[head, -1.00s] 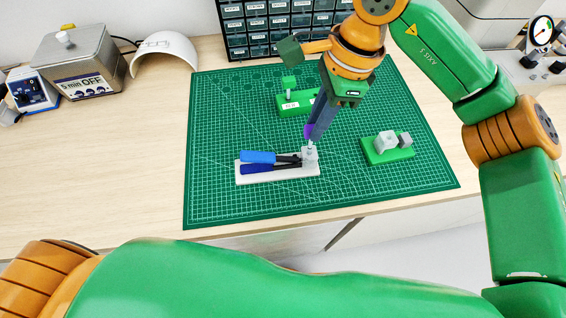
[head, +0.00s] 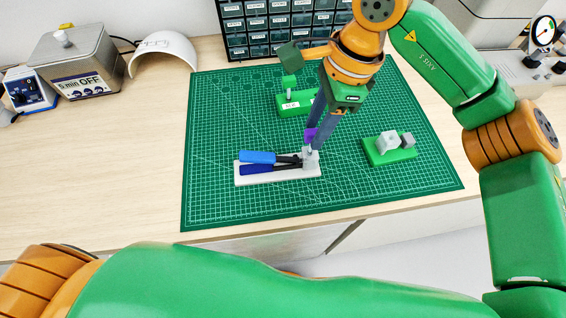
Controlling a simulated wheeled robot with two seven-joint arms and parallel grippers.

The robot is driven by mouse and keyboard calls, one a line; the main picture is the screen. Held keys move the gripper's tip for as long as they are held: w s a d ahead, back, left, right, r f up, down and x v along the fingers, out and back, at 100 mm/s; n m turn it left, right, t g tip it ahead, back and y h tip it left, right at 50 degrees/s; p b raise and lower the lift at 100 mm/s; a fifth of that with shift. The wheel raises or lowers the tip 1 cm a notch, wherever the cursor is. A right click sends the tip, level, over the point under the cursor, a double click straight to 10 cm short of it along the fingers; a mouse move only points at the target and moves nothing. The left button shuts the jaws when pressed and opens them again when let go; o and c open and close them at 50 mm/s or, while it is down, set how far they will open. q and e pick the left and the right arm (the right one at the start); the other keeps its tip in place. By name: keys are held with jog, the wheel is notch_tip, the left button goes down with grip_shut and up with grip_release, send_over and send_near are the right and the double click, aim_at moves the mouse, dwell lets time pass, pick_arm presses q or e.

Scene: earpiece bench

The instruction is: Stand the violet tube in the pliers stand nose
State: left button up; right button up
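The pliers stand (head: 250,179) is a white base on the green mat. Blue-handled pliers (head: 258,157) lie on it, pointing right to a pale grey nose block (head: 310,158) at its right end. The small violet tube (head: 310,134) is right above that block and looks roughly upright; its lower end seems to meet the nose, but the contact is too small to be sure. My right gripper (head: 317,136) is open, its two dark fingers spread around the tube and pointing down. My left gripper is out of view.
A green block with grey fittings (head: 388,149) stands to the right on the cutting mat (head: 225,205). Another green fixture with a label (head: 292,106) stands behind. A drawer cabinet (head: 280,30) is at the back. The mat's left and front are clear.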

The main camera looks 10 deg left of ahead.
jog(key=shift+o, duration=0.5)
jog(key=shift+r, duration=0.1)
jog(key=v, duration=0.7)
jog(key=shift+b, duration=0.4)
